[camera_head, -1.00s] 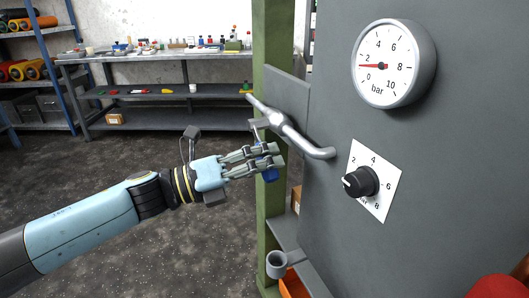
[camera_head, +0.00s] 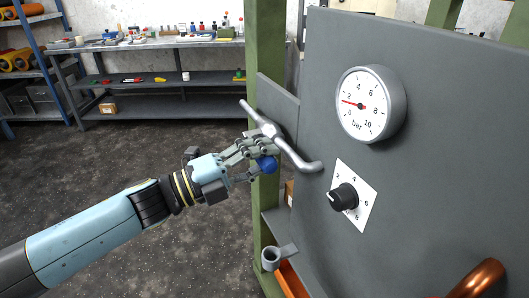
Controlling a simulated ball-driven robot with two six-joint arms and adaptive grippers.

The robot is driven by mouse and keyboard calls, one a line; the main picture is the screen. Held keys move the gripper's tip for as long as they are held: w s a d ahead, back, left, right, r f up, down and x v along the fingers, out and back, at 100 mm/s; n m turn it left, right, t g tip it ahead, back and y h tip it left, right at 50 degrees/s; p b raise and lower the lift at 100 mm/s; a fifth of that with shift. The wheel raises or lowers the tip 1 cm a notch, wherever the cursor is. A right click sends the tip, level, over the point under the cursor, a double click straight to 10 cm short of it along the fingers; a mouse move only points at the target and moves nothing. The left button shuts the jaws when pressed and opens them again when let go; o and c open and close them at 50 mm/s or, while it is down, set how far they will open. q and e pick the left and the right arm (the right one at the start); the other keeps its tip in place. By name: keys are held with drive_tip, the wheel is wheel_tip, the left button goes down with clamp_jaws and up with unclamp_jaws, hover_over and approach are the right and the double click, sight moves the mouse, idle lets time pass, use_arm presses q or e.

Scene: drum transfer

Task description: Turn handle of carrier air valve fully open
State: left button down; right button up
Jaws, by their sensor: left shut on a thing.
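The blue valve handle (camera_head: 268,165) sits below the grey pipe and valve body (camera_head: 278,135), which are mounted at the left edge of the grey panel. My left gripper (camera_head: 258,162) reaches it from the left and is shut on the handle. Its fingers lie around the handle and hide part of it. The blue end shows between and beyond the fingertips. The handle's exact angle is hard to tell. My right gripper is not in view.
The grey panel (camera_head: 420,200) carries a bar gauge (camera_head: 363,104), its needle near 2, and a black knob (camera_head: 343,197). A green post (camera_head: 265,60) stands behind the valve. A grey cup holder (camera_head: 272,258) is below. A workbench (camera_head: 150,45) stands behind open floor.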

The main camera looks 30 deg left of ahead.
use_arm(q)
drive_tip(key=shift+f, duration=0.1)
idle(0.3)
drive_tip(key=c, duration=1.5)
unclamp_jaws()
drive_tip(key=shift+s+a, duration=0.1)
drive_tip(key=o, duration=0.5)
drive_tip(key=shift+s+a, duration=0.1)
drive_tip(key=shift+a, duration=0.05)
drive_tip(key=shift+c, duration=0.2)
drive_tip(key=v, duration=1.1)
drive_tip(key=shift+s+a, duration=0.2)
drive_tip(key=shift+s, duration=0.1)
